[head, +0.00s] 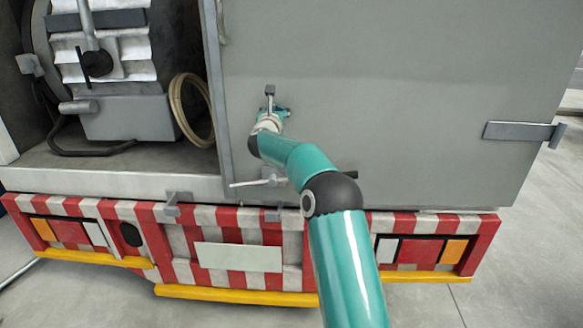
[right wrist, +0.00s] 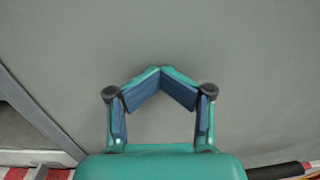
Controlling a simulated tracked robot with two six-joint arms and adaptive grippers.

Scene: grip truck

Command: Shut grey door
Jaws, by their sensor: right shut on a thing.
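The grey door (head: 400,90) is a large flat panel covering the right part of the truck's rear. Its left edge stands beside the open bay, and I cannot tell if it sits flush. It fills most of the right wrist view (right wrist: 240,60). My right gripper (head: 272,110) is at the door's face near its left edge. In the right wrist view its fingertips (right wrist: 160,72) meet in a peak against the grey panel. The space behind them is empty, and any contact at the tips is hidden. My left gripper is not in view.
The open bay at left holds a reel-like machine (head: 125,115) and a coiled hose (head: 190,108). A red-and-white striped bumper (head: 225,225) runs below. A grey lever (head: 262,182) sits low on the door, a hinge bar (head: 520,131) at its right. Floor (head: 540,240) is clear at right.

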